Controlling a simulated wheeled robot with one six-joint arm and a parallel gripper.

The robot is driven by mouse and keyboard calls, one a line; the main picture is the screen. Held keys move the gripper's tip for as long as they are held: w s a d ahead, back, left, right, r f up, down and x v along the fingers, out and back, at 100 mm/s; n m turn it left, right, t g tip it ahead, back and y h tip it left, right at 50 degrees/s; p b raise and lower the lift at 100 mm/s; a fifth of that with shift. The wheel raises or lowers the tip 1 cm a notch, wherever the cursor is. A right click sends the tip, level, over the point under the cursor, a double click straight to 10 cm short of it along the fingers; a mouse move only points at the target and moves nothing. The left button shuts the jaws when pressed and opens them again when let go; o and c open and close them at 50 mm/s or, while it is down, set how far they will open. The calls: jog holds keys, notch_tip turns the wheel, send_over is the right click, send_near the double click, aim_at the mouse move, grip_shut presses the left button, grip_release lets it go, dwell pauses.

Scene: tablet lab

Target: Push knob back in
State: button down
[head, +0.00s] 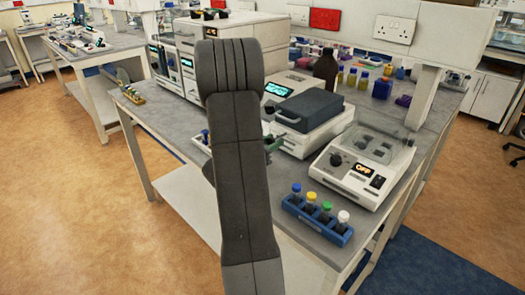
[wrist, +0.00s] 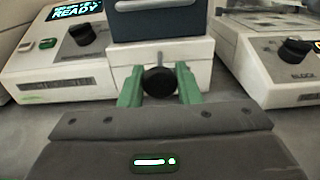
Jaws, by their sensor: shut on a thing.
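The black round knob (wrist: 160,81) is on the front of a white device (wrist: 195,55) with a dark blue-grey lid, in the middle of the wrist view. My gripper (wrist: 157,73) has its green fingers on the left and right sides of the knob, shut on it. In the head view, my gripper (head: 273,144) is partly hidden behind my own arm, at the front of the device (head: 312,140). The knob itself is hidden there. I cannot tell how far the knob stands out.
A device reading READY (wrist: 72,38) stands left of the knob's device. Another with a dial and clear lid (head: 360,165) stands right. A blue rack (head: 325,230) of capped vials is near the bench's front edge. Bottles (head: 326,68) stand behind.

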aim_at(278, 138)
jog(key=x, duration=0.3)
jog(key=shift+b, duration=0.35)
jog(key=shift+r, duration=0.1)
jog(key=c, duration=1.4)
grip_release()
jog(key=shift+o, duration=0.7)
jog(key=shift+w+d, duration=0.1)
jog(key=b+v, duration=0.1)
jog(key=v, duration=1.3)
jog(key=shift+b, duration=0.3)
